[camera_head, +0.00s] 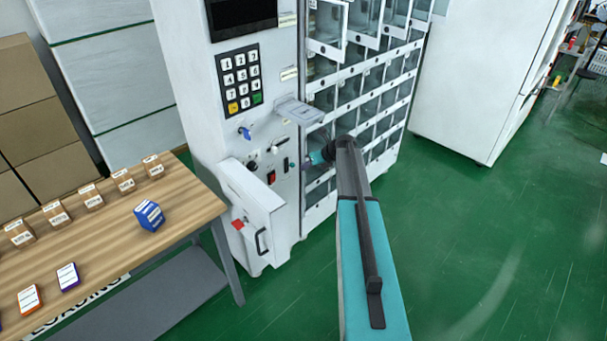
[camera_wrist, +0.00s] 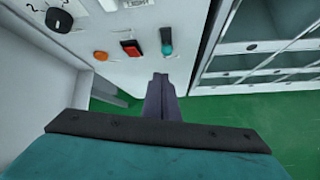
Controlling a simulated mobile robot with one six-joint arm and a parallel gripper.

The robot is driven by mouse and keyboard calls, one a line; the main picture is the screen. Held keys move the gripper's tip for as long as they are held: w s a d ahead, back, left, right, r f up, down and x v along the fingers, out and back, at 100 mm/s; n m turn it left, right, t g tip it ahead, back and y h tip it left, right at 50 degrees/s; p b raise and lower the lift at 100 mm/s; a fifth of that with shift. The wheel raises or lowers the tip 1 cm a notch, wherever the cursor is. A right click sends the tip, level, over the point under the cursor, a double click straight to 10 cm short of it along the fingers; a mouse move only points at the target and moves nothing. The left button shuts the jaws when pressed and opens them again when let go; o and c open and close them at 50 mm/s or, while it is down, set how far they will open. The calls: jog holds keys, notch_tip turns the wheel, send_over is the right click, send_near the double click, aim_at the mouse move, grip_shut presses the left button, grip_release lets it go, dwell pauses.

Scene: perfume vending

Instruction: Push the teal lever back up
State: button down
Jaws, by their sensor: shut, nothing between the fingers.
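The teal lever (camera_wrist: 167,47) is on the white front panel of the vending machine, right of a red rocker switch. In the wrist view its dark stem runs up from the teal knob, so the knob hangs at the low end. In the head view the lever (camera_head: 286,164) is very small. My gripper (camera_wrist: 160,78) is shut and empty, its fingertips just below the lever knob in the wrist view. I cannot tell whether they touch it. In the head view my arm reaches in from the lower right, and the fingers (camera_head: 305,166) are barely visible.
The red switch (camera_wrist: 131,47), an orange button (camera_wrist: 101,56) and a black knob (camera_wrist: 59,19) sit left of the lever. An open white door (camera_head: 254,215) juts out lower left. Glass-fronted compartments (camera_head: 352,90) stand to the right. A wooden table (camera_head: 100,225) with boxes is at left.

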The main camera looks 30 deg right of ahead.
jog(key=shift+s+d+r, duration=0.1)
jog(key=shift+s+r, duration=0.1)
jog(key=shift+r, duration=0.3)
jog(key=shift+s+d+r, duration=0.1)
jog(key=shift+s+r, duration=0.05)
jog(key=shift+r, duration=0.3)
